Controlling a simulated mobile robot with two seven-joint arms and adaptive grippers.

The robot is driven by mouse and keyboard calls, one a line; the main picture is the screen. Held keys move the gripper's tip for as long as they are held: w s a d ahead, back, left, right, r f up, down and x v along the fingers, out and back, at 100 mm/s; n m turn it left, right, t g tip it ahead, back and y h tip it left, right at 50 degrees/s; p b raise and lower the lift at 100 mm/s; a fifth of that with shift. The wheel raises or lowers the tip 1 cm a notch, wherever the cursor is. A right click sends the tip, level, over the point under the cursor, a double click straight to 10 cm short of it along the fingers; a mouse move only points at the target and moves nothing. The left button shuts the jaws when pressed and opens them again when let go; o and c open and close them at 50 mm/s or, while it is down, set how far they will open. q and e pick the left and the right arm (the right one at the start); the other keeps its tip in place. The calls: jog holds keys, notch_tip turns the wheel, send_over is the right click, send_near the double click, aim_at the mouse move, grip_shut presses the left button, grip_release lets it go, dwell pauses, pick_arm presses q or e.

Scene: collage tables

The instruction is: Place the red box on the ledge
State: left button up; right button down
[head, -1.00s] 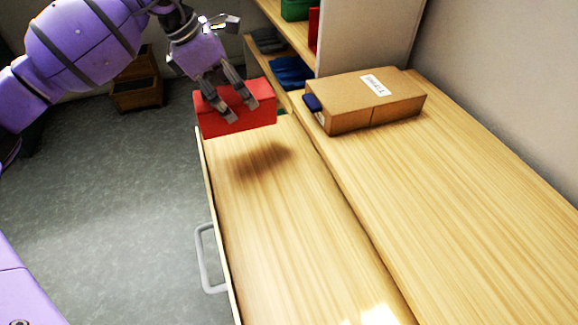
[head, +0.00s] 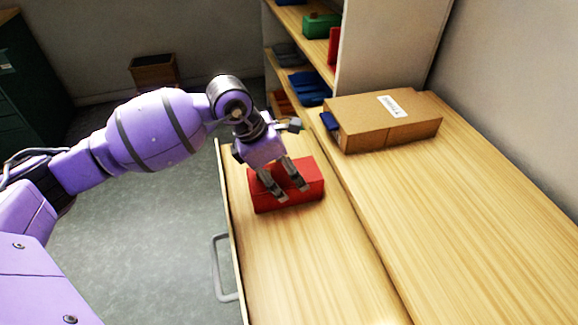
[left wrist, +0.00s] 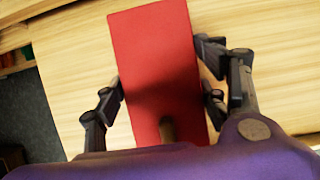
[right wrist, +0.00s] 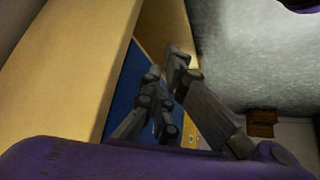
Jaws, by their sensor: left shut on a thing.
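The red box (head: 313,178) is a plain oblong block. It is above or on the lower wooden ledge (head: 290,270), near its far end; I cannot tell whether it touches the wood. My left gripper (head: 286,184) comes down from above and is shut on the box. In the left wrist view the red box (left wrist: 155,50) lies between the two fingers of the left gripper (left wrist: 163,88), with wood behind it. My right gripper (right wrist: 164,72) shows only in the right wrist view, its fingertips close together and empty.
A higher wooden tabletop (head: 450,220) runs along the right, with a labelled cardboard box (head: 385,120). Shelves behind hold a green bin (head: 320,27) and blue items (head: 309,82). A grey handle (head: 221,268) sticks out at the left edge. The near ledge is clear.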

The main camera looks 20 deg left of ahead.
pick_arm(q)
jog(key=o, duration=1.6)
jog(key=shift+f, duration=0.1)
jog(key=shift+c, duration=0.2)
jog(key=v, duration=1.2)
